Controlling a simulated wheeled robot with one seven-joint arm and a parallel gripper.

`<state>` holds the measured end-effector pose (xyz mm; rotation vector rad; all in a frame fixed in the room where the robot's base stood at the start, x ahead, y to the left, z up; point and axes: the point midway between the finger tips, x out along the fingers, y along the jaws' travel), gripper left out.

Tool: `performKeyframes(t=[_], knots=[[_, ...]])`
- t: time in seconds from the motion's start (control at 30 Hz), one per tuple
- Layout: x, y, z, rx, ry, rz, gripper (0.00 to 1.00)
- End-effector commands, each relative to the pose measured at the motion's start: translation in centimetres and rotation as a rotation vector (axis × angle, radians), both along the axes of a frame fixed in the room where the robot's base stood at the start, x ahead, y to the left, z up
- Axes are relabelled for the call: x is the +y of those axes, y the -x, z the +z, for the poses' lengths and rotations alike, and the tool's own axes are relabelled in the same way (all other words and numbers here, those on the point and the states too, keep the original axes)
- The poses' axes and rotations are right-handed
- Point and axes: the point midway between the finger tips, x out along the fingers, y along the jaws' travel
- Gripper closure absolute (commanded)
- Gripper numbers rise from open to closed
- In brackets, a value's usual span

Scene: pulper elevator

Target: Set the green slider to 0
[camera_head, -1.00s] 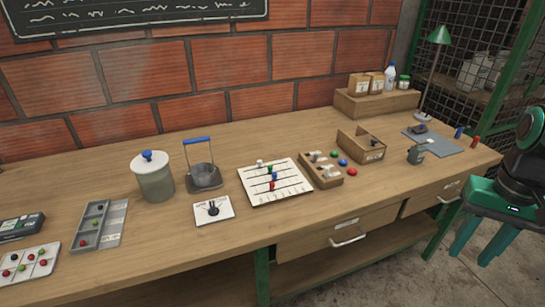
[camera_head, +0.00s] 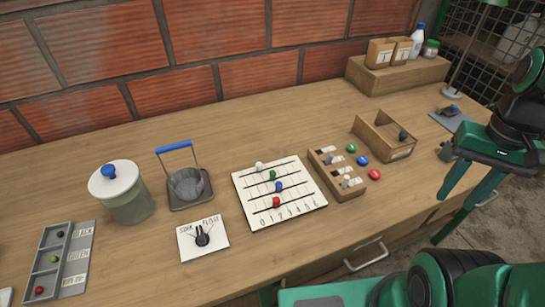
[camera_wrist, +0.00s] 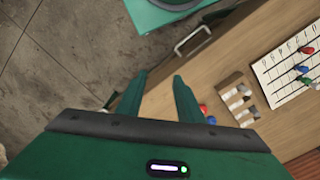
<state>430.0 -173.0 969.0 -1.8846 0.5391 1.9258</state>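The white slider board (camera_head: 310,204) lies on the workbench, with several dark tracks and a number scale along its front edge, 0 at the left. The green slider (camera_head: 272,175) stands partway along its track, between the white slider (camera_head: 259,167) behind and the blue slider (camera_head: 278,187) in front. The red slider (camera_head: 276,202) is nearest the scale. I cannot read the green slider's exact number. My gripper (camera_head: 458,198) is open and empty, at the right near the bench's front edge, well apart from the board. The board (camera_wrist: 287,58) shows at the right of the wrist view.
A wooden switch box (camera_head: 350,191) and loose green, blue and red buttons stand between the board and my gripper. An open wooden tray (camera_head: 400,152) is behind them. A SINK/FLOAT card (camera_head: 203,238) and a caged pot (camera_head: 186,185) are left of the board. A drawer handle (camera_head: 366,258) juts out in front.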

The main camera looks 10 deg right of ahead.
Motion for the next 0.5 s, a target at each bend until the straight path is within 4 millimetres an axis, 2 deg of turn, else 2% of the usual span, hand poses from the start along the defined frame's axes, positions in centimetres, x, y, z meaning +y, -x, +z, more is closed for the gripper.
performKeyframes(t=[0.27, 0.37, 0.43, 0.5], knots=[[0.0, 0.0, 0.0, 0.000, 0.000, 0.000, 0.67], [0.2, 0.7, 0.6, -0.014, 0.002, 0.024, 0.67], [0.5, -0.4, 0.9, -0.014, 0.006, 0.077, 0.67], [1.3, -2.4, 1.3, -0.010, 0.012, 0.166, 0.67]])
